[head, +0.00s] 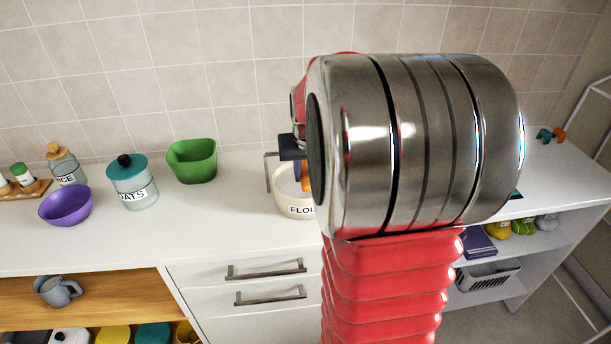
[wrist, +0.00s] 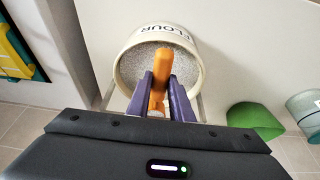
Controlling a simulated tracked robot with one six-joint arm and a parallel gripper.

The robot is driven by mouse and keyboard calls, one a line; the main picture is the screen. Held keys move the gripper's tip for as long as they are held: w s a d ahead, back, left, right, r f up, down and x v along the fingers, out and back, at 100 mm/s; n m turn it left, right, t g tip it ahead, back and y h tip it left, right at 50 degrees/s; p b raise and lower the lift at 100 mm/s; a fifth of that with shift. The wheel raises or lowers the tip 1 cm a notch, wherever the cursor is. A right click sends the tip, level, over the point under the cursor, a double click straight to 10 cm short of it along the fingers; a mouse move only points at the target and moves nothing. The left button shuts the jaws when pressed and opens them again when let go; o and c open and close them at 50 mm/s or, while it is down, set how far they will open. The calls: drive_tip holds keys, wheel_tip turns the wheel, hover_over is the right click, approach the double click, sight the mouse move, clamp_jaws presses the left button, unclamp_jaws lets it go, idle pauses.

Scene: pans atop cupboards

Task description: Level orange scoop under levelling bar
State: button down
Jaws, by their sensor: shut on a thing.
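My gripper (wrist: 162,88) is shut on the orange scoop (wrist: 162,66), gripping its handle between two purple fingers in the wrist view. The scoop points into the cream flour tub (wrist: 193,42), over the pale flour (wrist: 133,65). The scoop's bowl and its load cannot be made out. In the head view, the flour tub (head: 292,205) stands on the counter, partly behind my arm, with a bit of the orange scoop (head: 305,180) above it. A thin grey metal frame (head: 268,172), seemingly the levelling bar's, shows at the tub's left; its crosspiece is mostly hidden.
Left of the tub on the counter are a green bowl (head: 192,165), an oats jar (head: 133,185), a purple bowl (head: 66,206) and a rice jar (head: 66,168). The tiled wall (head: 150,80) is close behind. Counter in front of the green bowl is clear.

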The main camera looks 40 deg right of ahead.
drive_tip(key=s+a+r, duration=0.3)
drive_tip(key=s+r, duration=0.2)
drive_tip(key=shift+s+a, duration=0.3)
drive_tip(key=shift+a, duration=0.1)
idle(1.9)
idle(0.5)
